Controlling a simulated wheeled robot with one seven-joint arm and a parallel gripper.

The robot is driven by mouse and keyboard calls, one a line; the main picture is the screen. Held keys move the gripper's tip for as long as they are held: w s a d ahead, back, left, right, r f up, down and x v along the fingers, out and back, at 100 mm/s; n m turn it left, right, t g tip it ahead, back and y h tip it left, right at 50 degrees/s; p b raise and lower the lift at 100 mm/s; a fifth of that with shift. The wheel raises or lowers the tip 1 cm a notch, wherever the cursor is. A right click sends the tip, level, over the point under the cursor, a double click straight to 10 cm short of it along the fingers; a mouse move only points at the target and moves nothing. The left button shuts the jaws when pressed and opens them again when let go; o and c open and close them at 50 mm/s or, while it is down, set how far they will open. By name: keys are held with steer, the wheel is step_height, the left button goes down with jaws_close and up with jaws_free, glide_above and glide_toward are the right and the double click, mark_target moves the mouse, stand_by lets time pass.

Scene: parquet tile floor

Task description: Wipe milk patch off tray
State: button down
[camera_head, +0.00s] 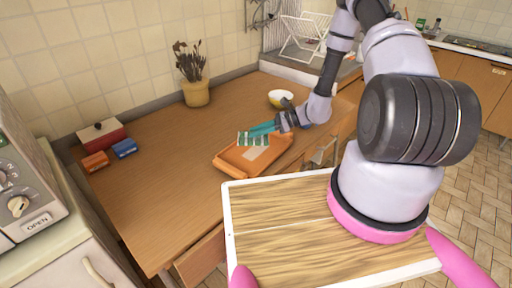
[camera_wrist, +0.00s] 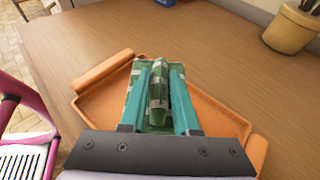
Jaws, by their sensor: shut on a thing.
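An orange tray (camera_head: 226,160) with raised end handles lies on the wooden table near its front edge. It also shows in the wrist view (camera_wrist: 212,122). My gripper (camera_head: 262,129), with teal fingers, reaches over the tray from the right. In the wrist view my gripper (camera_wrist: 160,95) is shut on a green and white checked cloth (camera_wrist: 158,78), which is pinched up in a fold between the fingers. The cloth (camera_head: 246,140) is over the tray's far part; I cannot tell whether it touches the tray. No milk patch shows; the cloth and gripper hide part of the tray.
A plant pot (camera_head: 196,93) stands at the table's back. A red box (camera_head: 102,135), an orange block (camera_head: 96,161) and a blue block (camera_head: 125,148) are at the left. The table's middle left is clear.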

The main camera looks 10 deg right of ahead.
steer(key=shift+a+f, duration=0.1)
steer(key=shift+f, duration=0.35)
glide_above(257, 153)
steer(key=shift+f, duration=2.1)
steer(key=shift+f, duration=0.25)
steer(key=shift+f, duration=0.65)
steer(key=shift+w+d+r, duration=0.15)
steer(key=shift+w+d, duration=1)
steer(key=shift+d, duration=0.1)
steer(key=shift+s+a, duration=1.2)
steer(key=shift+a, duration=0.05)
steer(key=shift+f, duration=0.2)
